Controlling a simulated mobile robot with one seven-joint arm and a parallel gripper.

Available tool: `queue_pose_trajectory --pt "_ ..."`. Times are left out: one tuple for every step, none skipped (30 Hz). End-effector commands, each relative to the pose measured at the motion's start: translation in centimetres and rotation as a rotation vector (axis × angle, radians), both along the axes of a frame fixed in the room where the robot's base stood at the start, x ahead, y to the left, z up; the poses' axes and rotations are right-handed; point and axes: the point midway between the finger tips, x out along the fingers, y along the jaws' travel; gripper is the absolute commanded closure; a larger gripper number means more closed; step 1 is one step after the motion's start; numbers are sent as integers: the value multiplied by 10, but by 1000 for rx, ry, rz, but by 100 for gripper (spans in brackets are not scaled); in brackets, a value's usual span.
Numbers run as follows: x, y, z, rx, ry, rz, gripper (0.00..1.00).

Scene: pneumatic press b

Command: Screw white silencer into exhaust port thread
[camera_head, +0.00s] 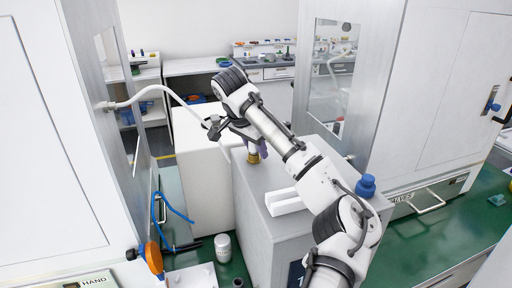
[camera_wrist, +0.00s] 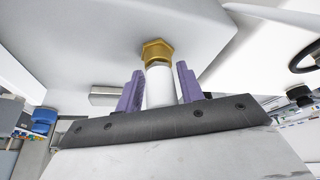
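The white silencer (camera_wrist: 160,86) is a plain cylinder between the two purple fingers of my gripper (camera_wrist: 160,80) in the wrist view. The fingers lie close against both of its sides, and the gripper looks shut on it. A brass hexagonal fitting (camera_wrist: 157,50) is at the silencer's far end, in line with it, against the grey housing. In the head view my gripper (camera_head: 262,148) is over the top of the grey box, and the brass fitting (camera_head: 253,158) shows just below the fingers. The silencer cannot be made out there. The thread itself is hidden.
The grey box (camera_head: 262,210) carries a white block (camera_head: 285,201) and a blue knob (camera_head: 366,185). A white canister (camera_head: 222,247) stands on the green bench (camera_head: 425,245). A tall cabinet (camera_head: 430,100) bounds the right.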

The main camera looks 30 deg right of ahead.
Motion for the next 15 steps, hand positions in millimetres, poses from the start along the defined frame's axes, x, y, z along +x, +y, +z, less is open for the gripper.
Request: queue_pose_trajectory --pt "0 0 -1 2 -1 35 62" --pt "0 0 -1 3 -2 55 62" --pt "0 0 -1 2 -1 75 62" --pt "0 0 -1 2 0 86 62" --pt "0 0 -1 1 -1 90 62" --pt "0 0 0 0 -1 92 62" --pt "0 0 0 0 0 92 62" --pt "0 0 0 0 0 92 62" --pt "0 0 0 0 -1 91 62" --pt "0 0 0 0 -1 91 62" --pt "0 0 0 0 -1 93 62" --pt "1 0 -1 1 -1 105 62" --pt "1 0 -1 2 -1 123 62" --pt "1 0 -2 3 -1 144 62" --pt "1 0 -1 3 -2 176 62"
